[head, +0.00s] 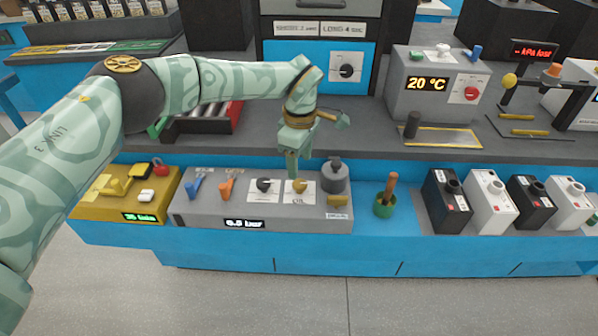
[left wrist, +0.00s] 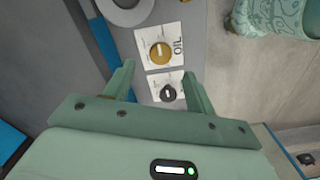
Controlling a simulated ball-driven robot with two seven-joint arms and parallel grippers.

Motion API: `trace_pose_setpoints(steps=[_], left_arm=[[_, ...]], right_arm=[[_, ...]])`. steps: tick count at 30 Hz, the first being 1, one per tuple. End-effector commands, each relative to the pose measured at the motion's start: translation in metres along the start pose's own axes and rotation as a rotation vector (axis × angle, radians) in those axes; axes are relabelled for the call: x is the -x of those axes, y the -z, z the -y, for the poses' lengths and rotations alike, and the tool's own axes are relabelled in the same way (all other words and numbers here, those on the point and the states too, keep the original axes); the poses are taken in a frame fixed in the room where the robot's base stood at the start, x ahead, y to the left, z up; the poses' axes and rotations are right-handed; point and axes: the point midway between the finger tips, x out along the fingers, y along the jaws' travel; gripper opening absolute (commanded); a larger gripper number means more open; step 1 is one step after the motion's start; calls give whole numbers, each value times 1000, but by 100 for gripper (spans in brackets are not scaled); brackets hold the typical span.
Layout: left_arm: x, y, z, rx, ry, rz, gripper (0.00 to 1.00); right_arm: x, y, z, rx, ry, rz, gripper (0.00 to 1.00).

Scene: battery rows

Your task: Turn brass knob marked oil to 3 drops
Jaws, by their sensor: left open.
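The brass knob (head: 299,186) sits on a white plate marked OIL on the grey control box (head: 210,207) in the head view. In the left wrist view the brass knob (left wrist: 160,50) shows whole, with a pale pointer mark; the scale around it is too small to read. A black knob (head: 264,185) on its own white plate is beside it, and shows in the left wrist view (left wrist: 168,94) between the fingers. My left gripper (head: 292,172) is open and empty, close above the box by the brass knob. My right gripper is not in view.
A yellow box (head: 108,208) stands left; a green cup (head: 384,208) and several black and white blocks stand right.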

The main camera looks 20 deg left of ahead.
Motion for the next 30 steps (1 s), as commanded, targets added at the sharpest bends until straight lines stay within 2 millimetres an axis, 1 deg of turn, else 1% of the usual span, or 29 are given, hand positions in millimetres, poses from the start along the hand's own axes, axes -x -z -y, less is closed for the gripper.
trace_pose_setpoints(steps=[1, 3, 6, 9, 12, 17, 30], left_arm=[[21, 0, 0, 0, -7, -1, 56], [40, 0, -1, 0, -7, -1, 56], [64, 0, 0, 0, -6, -1, 56], [82, 0, 0, 1, -5, -1, 56], [93, 1, 0, 0, -3, -2, 56], [100, 0, 0, 0, 0, -1, 56], [100, 0, 0, 0, 0, 0, 56]], right_arm=[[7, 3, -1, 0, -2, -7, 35], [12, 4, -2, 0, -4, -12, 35], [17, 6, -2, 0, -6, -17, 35], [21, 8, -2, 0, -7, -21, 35], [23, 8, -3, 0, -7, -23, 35], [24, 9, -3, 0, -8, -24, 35], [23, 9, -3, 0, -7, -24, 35]])
